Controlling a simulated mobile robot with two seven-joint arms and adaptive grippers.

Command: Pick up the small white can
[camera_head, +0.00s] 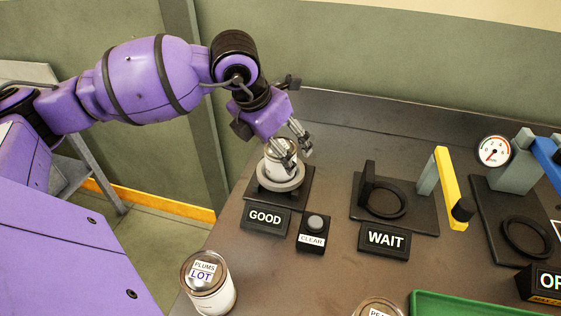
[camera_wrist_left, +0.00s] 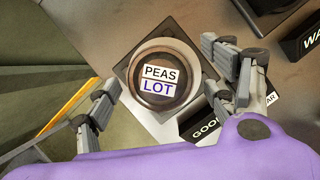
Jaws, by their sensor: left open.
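A small white can (camera_head: 281,160) stands in the round grey holder on the black plate behind the GOOD sign. In the left wrist view its round lid (camera_wrist_left: 160,62) shows a label reading PEAS LOT. My left gripper (camera_head: 284,138) is above this can, pointing down, with its fingers open. In the left wrist view the fingers of the left gripper (camera_wrist_left: 165,85) are on either side of the can, apart from it as far as I can see. My right gripper is in neither view.
A PLUMS LOT can (camera_head: 208,287) stands at the table's front left, and another can (camera_head: 378,308) is cut off at the bottom. A CLEAR button (camera_head: 315,222), WAIT sign (camera_head: 386,240), yellow lever (camera_head: 448,185), dial (camera_head: 494,152) and green tray (camera_head: 470,304) lie to the right.

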